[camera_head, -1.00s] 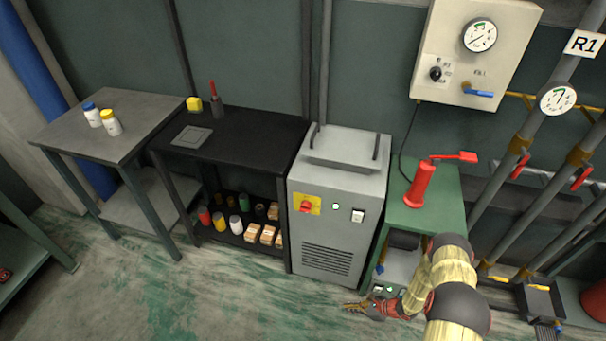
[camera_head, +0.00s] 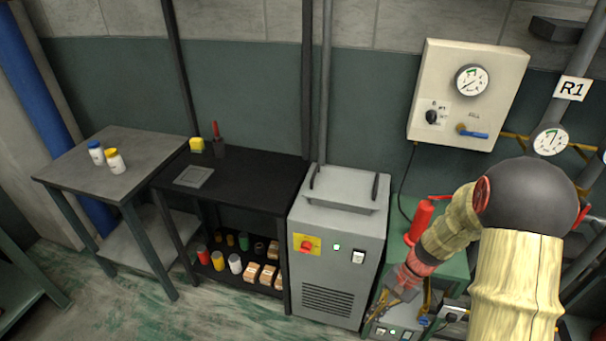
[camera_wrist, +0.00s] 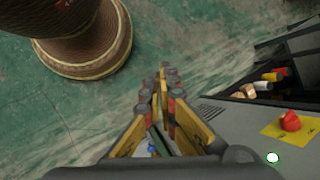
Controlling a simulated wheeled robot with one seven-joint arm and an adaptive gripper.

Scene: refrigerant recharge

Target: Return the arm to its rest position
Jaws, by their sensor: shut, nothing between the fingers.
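My arm comes in from the right of the head view, bent, with its end hanging down. My gripper (camera_head: 376,308) is low, in front of the gap between the grey machine and the green stand, apart from the machine as far as I can tell. In the wrist view the fingers of my gripper (camera_wrist: 163,80) are together with nothing between them. The arm hides part of the green stand (camera_head: 458,266) and part of the red hand pump (camera_head: 420,218) on it.
The grey machine (camera_head: 338,240) with a red knob stands left of my gripper. Further left are a black bench (camera_head: 245,178) and a grey table (camera_head: 140,150) with two bottles. A gauge box (camera_head: 468,95) and pipes are at the right. Floor (camera_head: 215,310) in front is clear.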

